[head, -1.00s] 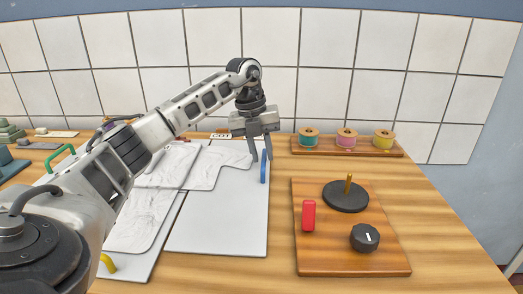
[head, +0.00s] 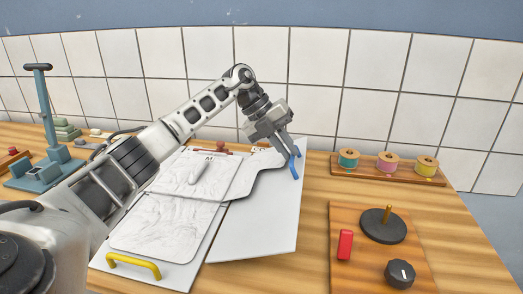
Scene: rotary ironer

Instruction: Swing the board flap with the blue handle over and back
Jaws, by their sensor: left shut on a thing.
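The white board flap (head: 262,222) lies right of the marbled boards, its right side appearing raised so that it tilts. Its blue handle (head: 296,168) is on the right edge, near the back. My left gripper (head: 290,155) reaches in from the left and is shut on the blue handle, which partly shows below the fingers. A grey-white shape (head: 255,172) lies across the flap's back left part. My right gripper is not in view.
A marbled board (head: 155,232) with a yellow handle (head: 133,264) lies left of the flap. A blue-grey press (head: 45,165) stands far left. At right are a spool rack (head: 385,175) and a wooden panel (head: 375,270) with a red block and black knobs.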

